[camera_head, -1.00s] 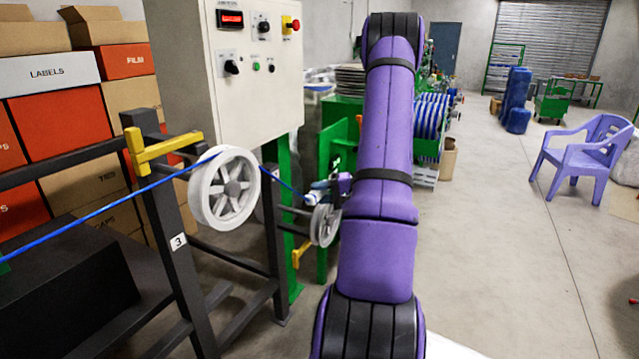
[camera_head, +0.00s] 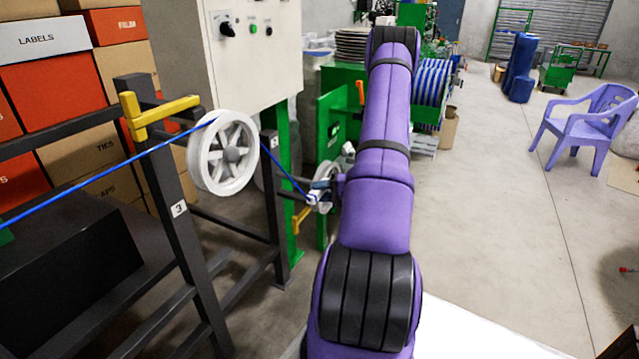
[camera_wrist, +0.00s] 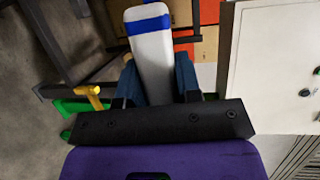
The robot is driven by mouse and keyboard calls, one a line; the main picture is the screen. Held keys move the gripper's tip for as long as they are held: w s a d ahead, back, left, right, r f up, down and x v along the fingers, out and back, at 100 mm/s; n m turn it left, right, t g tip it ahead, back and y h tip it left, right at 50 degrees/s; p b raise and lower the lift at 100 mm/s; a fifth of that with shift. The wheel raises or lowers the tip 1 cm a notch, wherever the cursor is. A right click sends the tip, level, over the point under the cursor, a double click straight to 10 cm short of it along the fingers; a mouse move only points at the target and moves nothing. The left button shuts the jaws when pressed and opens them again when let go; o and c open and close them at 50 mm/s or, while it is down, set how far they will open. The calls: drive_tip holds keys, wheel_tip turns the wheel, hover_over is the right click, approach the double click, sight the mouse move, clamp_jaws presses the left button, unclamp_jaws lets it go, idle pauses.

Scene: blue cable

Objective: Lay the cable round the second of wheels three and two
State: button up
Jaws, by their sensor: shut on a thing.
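The blue cable (camera_head: 100,187) comes from the left, passes over the top of the large white wheel (camera_head: 202,160) on the post marked 3, and slants down right to my gripper (camera_head: 320,189). A smaller-looking pale wheel (camera_head: 328,201) on the farther post is partly hidden behind my gripper and arm. I cannot tell whether the cable touches it. In the wrist view my gripper (camera_wrist: 158,80) is shut on a white end piece (camera_wrist: 152,60) with a blue band (camera_wrist: 148,25), between two blue-grey fingers. The wheels are not clearly visible there.
A yellow bracket (camera_head: 160,112) stands beside the first wheel on the dark frame (camera_head: 165,160). A control cabinet (camera_head: 255,60) and green machine (camera_head: 335,105) stand behind. Stacked boxes (camera_head: 55,85) are at left. The floor on the right is open, with a purple chair (camera_head: 580,130).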

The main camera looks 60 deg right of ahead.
wheel_tip(320, 180, down, 36)
drive_tip(key=d, duration=0.1)
drive_tip(key=shift+d, duration=0.15)
idle(1.5)
drive_tip(key=shift+w+d, duration=0.15)
drive_tip(key=shift+d, duration=0.9)
drive_tip(key=shift+w+d, duration=0.15)
drive_tip(key=shift+d, duration=0.9)
